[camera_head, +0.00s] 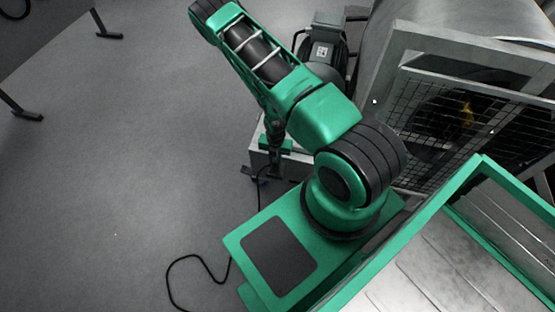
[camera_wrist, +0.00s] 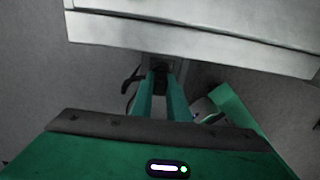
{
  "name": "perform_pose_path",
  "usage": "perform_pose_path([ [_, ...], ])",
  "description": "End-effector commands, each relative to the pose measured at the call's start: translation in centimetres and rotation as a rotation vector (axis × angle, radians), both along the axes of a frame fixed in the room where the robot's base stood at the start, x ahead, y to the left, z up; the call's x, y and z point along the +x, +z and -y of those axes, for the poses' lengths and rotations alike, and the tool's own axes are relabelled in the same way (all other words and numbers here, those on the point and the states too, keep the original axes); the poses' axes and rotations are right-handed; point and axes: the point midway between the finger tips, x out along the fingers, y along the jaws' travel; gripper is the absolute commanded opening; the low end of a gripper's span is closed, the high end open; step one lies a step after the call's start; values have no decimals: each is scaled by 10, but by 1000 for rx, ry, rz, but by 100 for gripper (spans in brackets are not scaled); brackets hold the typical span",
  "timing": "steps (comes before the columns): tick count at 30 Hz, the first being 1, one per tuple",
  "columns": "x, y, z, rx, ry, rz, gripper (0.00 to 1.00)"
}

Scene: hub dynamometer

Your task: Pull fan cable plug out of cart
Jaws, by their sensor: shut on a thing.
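In the wrist view, the two green fingers of my gripper (camera_wrist: 160,92) point up the picture toward the pale grey cart (camera_wrist: 195,32). They are shut on the small black plug (camera_wrist: 160,77), just below the cart's edge near a grey bracket-like fitting. I cannot tell whether the plug is still seated there. A dark cable loop (camera_wrist: 131,79) hangs left of the fingers. In the head view, my gripper is low beside the cart's pale side, partly hidden by my arm, and the plug cannot be made out.
A large grey housing with a wire mesh guard (camera_head: 470,115) stands at the right. A dark motor-like unit (camera_head: 325,45) stands behind my arm. A black cable (camera_head: 185,262) lies curled on the floor by my base. The grey floor (camera_head: 130,160) at the left is mostly clear.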

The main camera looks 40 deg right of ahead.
Motion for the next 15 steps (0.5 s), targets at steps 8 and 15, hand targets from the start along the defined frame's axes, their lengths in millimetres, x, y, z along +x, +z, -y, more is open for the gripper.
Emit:
perform_pose_path([
  [8,1,4,0,1,1,1,0],
  [15,1,9,0,0,1,1,0],
])
